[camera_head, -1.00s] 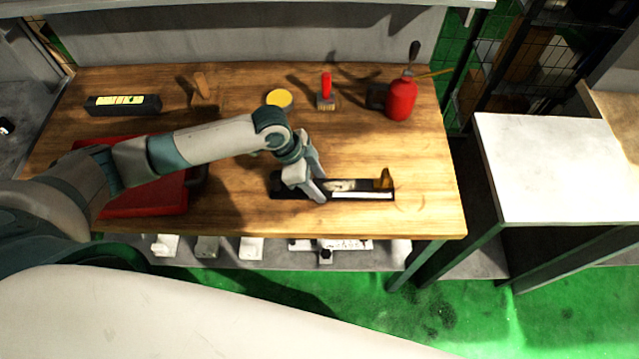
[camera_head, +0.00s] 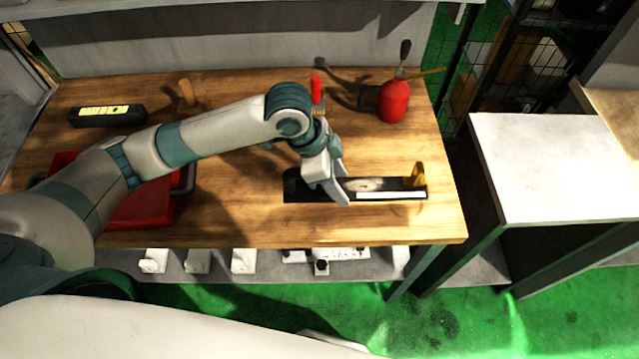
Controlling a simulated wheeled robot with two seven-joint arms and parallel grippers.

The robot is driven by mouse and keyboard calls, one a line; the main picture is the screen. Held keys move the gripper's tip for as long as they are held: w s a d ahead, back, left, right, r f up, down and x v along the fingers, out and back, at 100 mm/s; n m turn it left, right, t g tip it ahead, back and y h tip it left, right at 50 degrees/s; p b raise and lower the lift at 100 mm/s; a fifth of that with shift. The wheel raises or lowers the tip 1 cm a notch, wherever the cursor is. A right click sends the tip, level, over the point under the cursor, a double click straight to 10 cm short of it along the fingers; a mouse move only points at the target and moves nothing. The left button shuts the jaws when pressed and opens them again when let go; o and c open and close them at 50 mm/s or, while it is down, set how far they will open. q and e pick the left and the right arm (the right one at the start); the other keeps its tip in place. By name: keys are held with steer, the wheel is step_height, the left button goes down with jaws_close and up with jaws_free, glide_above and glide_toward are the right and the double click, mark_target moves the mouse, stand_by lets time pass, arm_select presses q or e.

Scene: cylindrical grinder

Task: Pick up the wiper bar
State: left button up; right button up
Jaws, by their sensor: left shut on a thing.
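The wiper bar (camera_head: 391,188) is a long black bar with a white strip and a yellowish upright piece at its right end. It appears raised a little above the wooden workbench (camera_head: 240,215), near the front right. My left gripper (camera_head: 336,193) reaches over it from the left, fingers down, and is shut on the bar left of its middle. The fingers hide part of the bar. My right gripper is not in view.
A red tray (camera_head: 140,208) lies left under my arm. A black case (camera_head: 107,115), a wooden-handled tool (camera_head: 187,92), a red-handled brush (camera_head: 316,90) and a red oil can (camera_head: 394,101) stand along the back. A white-topped table (camera_head: 545,165) stands right, across a gap.

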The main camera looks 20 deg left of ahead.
mark_target(367, 196)
arm_select(q)
steer(key=shift+s+d+r+b, duration=0.15)
steer(key=shift+d+r, duration=0.35)
steer(key=shift+d, duration=0.25)
steer(key=shift+s+d+r+b, duration=0.2)
steer(key=shift+d+r, duration=0.25)
steer(key=shift+d, duration=0.25)
steer(key=shift+s+d+r+b, duration=0.15)
steer(key=shift+d+r, duration=0.35)
steer(key=shift+d, duration=0.25)
